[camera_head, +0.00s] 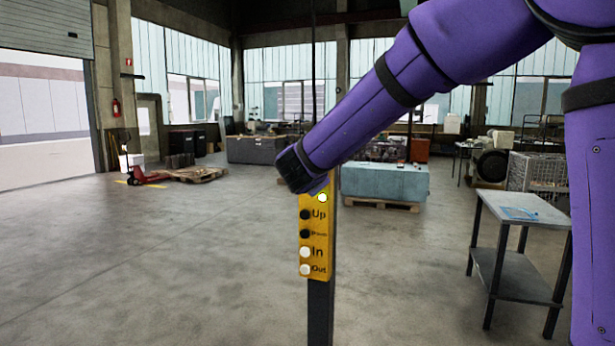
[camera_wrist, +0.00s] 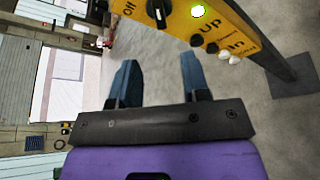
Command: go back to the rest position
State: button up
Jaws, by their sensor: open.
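My purple arm reaches in from the upper right in the head view, with its end close to the upper part of a yellow control panel (camera_head: 316,238) on a dark post (camera_head: 320,318). The panel has black and white buttons marked Up, In and Out, and a lit green lamp (camera_wrist: 198,11). In the wrist view my gripper (camera_wrist: 158,78) is open, its two blue-grey fingers apart with nothing between them. The panel (camera_wrist: 222,28) lies beyond the fingertips, with a black knob (camera_wrist: 158,12) near the word Off. I cannot tell whether a finger touches the panel.
A grey metal table (camera_head: 520,209) with a lower shelf stands at the right. Behind the post is a blue-grey block (camera_head: 385,181) on a pallet. A red pallet jack (camera_head: 145,176) stands at the left. The floor at the front left is clear.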

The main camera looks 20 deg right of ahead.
jog(key=s+d+m+g+h, duration=0.1)
jog(key=s+d+m+g, duration=0.2)
jog(key=s+d+m, duration=0.5)
jog(key=s+d+m+g+h, duration=0.1)
jog(key=s+d+m+g, duration=0.3)
jog(key=s, duration=0.6)
jog(key=s+a+f+m+g+y, duration=0.1)
jog(key=s+m, duration=0.4)
jog(key=s, duration=0.5)
jog(key=s+a+f+m+y, duration=0.1)
jog(key=s+f+m+y, duration=0.3)
jog(key=s, duration=0.6)
jog(key=shift+f+m+g+y, duration=0.2)
jog(key=shift+m+g+y, duration=0.2)
jog(key=shift+m+y, duration=0.5)
